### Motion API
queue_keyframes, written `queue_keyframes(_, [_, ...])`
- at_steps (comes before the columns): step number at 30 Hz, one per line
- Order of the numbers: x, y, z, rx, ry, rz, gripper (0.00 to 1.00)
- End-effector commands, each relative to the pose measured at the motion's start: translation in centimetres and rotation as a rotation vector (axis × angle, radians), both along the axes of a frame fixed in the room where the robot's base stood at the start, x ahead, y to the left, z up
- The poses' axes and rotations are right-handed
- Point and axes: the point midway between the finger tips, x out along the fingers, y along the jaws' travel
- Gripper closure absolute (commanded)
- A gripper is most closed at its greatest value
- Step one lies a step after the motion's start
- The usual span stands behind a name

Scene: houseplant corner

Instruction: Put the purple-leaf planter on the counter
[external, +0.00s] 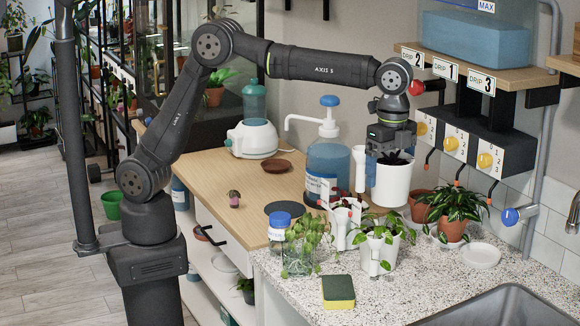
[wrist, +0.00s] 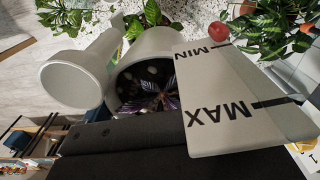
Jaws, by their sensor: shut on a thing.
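The purple-leaf planter (external: 391,186) is a white pot with dark purple leaves, upright in my gripper (external: 389,158). My gripper points down and is shut on the planter near its rim. In the wrist view the planter (wrist: 128,84) shows its purple leaves and soil between a white tube (wrist: 75,78) and a white plate marked MIN and MAX (wrist: 240,95). The speckled counter (external: 300,298) lies below and in front. The planter appears to be held above the surface behind the other plants; its exact height is unclear.
Close below are a green-leaved white pot (external: 378,252), a glass jar plant (external: 300,258) and a terracotta plant (external: 450,228). A pump bottle (external: 328,155) stands left. A sponge (external: 338,291), saucer (external: 480,255) and sink (external: 505,308) are on the counter. Dripper shelves (external: 475,80) hang right.

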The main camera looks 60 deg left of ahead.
Motion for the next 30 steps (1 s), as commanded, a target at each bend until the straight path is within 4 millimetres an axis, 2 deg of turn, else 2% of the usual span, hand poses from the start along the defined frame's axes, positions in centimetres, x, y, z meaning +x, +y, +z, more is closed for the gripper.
queue_keyframes(1, [-2.0,-2.0,0.5,-0.001,-0.001,-0.049,0.48])
queue_keyframes(6, [-7.8,-7.8,-2.4,0.002,0.001,-0.087,0.48])
queue_keyframes(12, [-13.6,-12.0,-4.4,0.0,0.0,-0.114,0.48])
queue_keyframes(16, [-15.7,-13.3,-5.1,0.0,0.0,-0.12,0.48])
queue_keyframes(19, [-16.2,-13.7,-5.5,0.0,-0.001,-0.121,0.48])
queue_keyframes(21, [-15.6,-13.8,-6.0,0.0,0.0,-0.119,0.48])
queue_keyframes(30, [-9.3,-13.4,-9.8,0.001,0.0,-0.116,0.48])
